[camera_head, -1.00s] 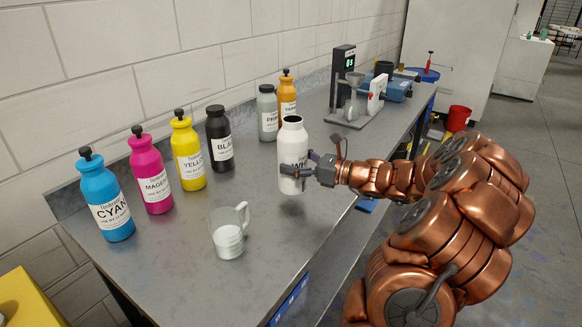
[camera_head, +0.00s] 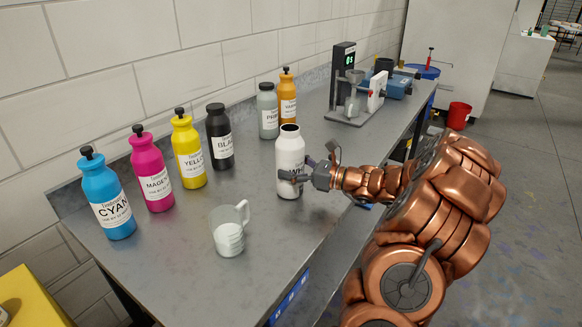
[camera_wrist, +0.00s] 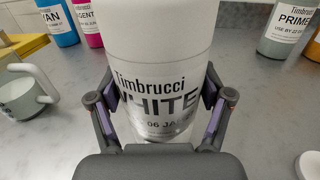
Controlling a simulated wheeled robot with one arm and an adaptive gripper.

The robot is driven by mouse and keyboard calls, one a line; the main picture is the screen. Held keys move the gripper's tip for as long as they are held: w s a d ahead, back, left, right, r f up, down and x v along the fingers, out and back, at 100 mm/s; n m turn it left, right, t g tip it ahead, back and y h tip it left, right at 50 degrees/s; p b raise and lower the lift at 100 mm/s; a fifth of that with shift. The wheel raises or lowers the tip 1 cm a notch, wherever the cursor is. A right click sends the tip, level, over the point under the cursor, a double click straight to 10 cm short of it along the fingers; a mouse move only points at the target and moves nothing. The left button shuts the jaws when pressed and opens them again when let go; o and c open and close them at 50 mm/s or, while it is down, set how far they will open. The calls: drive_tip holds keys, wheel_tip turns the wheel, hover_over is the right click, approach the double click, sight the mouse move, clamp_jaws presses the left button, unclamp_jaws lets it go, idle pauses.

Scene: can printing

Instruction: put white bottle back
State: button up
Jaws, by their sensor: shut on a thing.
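The white bottle (camera_head: 290,155) is upright, with no cap visible on its open mouth in the head view. My gripper (camera_head: 296,178) is shut around its lower half from the right. In the wrist view the bottle (camera_wrist: 158,85) stands between both fingers of my gripper (camera_wrist: 160,108), its "WHITE" label facing the camera. The bottle's base is at or very near the bench top (camera_head: 180,240); I cannot tell whether it touches. It stands right of the black bottle (camera_head: 219,140) and in front of the grey primer bottle (camera_head: 268,112).
Cyan (camera_head: 106,197), magenta (camera_head: 152,175) and yellow (camera_head: 187,150) bottles stand left along the wall. An orange bottle (camera_head: 287,98) is beside the primer. A cup with white contents (camera_head: 229,232) stands in front. A scale-like device (camera_head: 350,95) is behind right. A pale round lid-like piece (camera_wrist: 308,164) lies right.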

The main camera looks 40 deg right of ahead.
drive_tip(key=shift+f, duration=0.1)
drive_tip(key=o, duration=1.7)
drive_tip(key=shift+o, duration=0.2)
drive_tip(key=b+v, duration=0.1)
drive_tip(key=v, duration=1.1)
drive_tip(key=shift+s, duration=0.1)
